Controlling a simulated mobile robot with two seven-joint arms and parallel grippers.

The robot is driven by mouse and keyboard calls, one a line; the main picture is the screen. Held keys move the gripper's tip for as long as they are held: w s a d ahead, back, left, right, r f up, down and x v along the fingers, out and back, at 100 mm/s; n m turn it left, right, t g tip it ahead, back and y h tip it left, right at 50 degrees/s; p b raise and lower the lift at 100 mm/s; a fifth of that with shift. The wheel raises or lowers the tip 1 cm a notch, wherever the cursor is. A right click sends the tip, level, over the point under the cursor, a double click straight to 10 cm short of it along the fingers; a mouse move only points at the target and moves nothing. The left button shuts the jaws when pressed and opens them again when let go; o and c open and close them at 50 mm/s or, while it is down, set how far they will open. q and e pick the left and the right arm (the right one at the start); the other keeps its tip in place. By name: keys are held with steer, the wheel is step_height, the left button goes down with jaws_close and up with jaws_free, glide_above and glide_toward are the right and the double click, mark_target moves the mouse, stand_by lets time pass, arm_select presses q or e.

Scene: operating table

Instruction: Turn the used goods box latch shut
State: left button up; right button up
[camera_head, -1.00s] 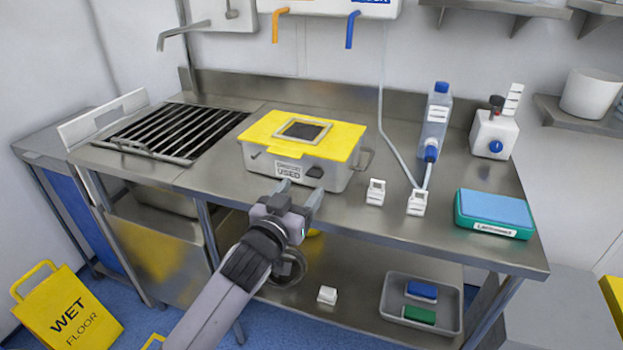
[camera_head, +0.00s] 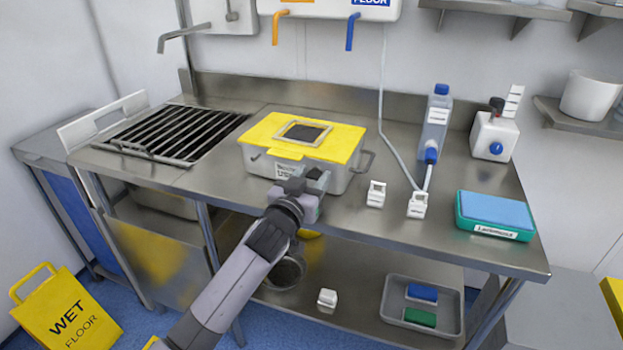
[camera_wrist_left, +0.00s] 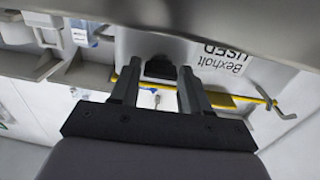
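The used goods box (camera_head: 258,165) is a grey box with a yellow lid (camera_head: 345,145), standing on the steel table. Its dark latch is on the front face and is partly hidden by my gripper in the head view. My left gripper (camera_head: 306,182) is in front of the box. In the left wrist view the box front (camera_wrist_left: 190,40) carries an upside-down "USED" label. There the dark latch (camera_wrist_left: 160,69) lies between the tips of the two parted fingers of my left gripper (camera_wrist_left: 158,80). I cannot tell whether they touch it. My right gripper is out of view.
Small white clips (camera_head: 376,194) stand right of the box, with a spray bottle (camera_head: 435,120) and a teal box (camera_head: 495,215) farther right. A black grill (camera_head: 170,133) is at left. A tray (camera_head: 390,300) lies on the lower shelf.

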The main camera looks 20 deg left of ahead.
arm_select(q)
steer(key=c, duration=0.6)
steer(key=shift+o, duration=0.2)
steer(key=shift+m, duration=0.3)
steer(key=m+p, duration=0.1)
steer(key=m, duration=0.1)
steer(key=shift+m, duration=0.4)
steer(key=m+p, duration=0.1)
steer(key=m, duration=0.2)
steer(key=shift+d+m, duration=0.1)
steer(key=shift+m, duration=0.2)
steer(key=m, duration=0.5)
steer(key=shift+f+p, duration=0.1)
steer(key=shift+p, duration=0.25)
steer(key=m, duration=0.5)
steer(key=shift+f+m+p, duration=0.1)
steer(key=shift+m+p, duration=0.2)
steer(key=shift+m, duration=0.1)
